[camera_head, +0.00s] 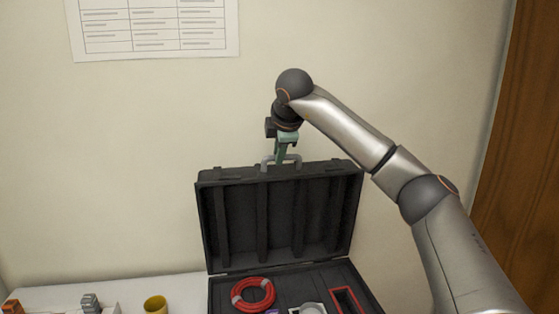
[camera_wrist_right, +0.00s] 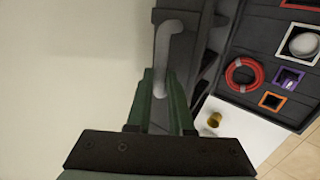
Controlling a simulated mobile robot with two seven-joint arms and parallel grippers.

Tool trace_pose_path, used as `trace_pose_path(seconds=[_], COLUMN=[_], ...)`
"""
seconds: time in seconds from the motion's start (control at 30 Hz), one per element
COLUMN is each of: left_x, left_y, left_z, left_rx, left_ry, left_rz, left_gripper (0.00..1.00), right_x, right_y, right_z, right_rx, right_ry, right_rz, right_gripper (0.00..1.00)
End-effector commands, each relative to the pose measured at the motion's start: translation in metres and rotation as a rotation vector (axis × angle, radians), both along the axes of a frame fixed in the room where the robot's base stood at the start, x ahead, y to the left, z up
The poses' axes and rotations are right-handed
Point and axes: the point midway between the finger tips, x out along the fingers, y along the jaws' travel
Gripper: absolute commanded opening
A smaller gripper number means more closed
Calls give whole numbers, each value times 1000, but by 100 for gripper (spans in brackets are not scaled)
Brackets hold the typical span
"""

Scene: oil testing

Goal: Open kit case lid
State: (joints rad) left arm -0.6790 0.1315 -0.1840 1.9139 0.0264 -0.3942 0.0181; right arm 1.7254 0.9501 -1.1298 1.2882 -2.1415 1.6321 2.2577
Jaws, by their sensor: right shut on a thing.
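The black kit case (camera_head: 222,287) is on the white table with its lid (camera_head: 279,222) standing open, nearly upright. The ribbed inside of the lid faces me. A grey handle (camera_head: 266,165) sits at the middle of the lid's upper edge. My right gripper (camera_head: 284,158) reaches down from above and is shut on this handle. In the right wrist view the green fingers close around the grey handle bar (camera_wrist_right: 168,45), beside the dark lid. The front of the case is cut off in the head view. My left gripper is not in view.
Inside the case lie a red coil (camera_head: 253,295) and several items in framed slots. A yellow cup (camera_head: 155,304) and small parts (camera_head: 90,301) stand on the table (camera_head: 182,288) at left. The wall is close behind the lid; a brown wooden panel (camera_head: 520,160) is at right.

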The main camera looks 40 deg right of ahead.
Motion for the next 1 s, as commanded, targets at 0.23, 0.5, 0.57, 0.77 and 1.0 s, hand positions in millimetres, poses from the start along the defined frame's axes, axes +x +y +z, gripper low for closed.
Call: trace_pose_path(seconds=[0.23, 0.5, 0.57, 0.77, 1.0], left_x=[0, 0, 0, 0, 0], left_y=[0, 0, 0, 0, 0], left_z=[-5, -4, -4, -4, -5], left_rx=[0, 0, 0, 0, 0], left_ry=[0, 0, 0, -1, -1], left_rz=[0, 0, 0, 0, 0], left_gripper=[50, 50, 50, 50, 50], right_x=[0, 0, 0, 0, -2], right_y=[1, 0, 0, 0, 1], right_z=[-1, -1, -1, 0, 3], right_rx=[-7, -7, -7, -7, -6], right_ry=[-9, -9, -10, -12, -14], right_rz=[0, 0, -1, 0, 0], right_gripper=[0, 28, 34, 50, 50])
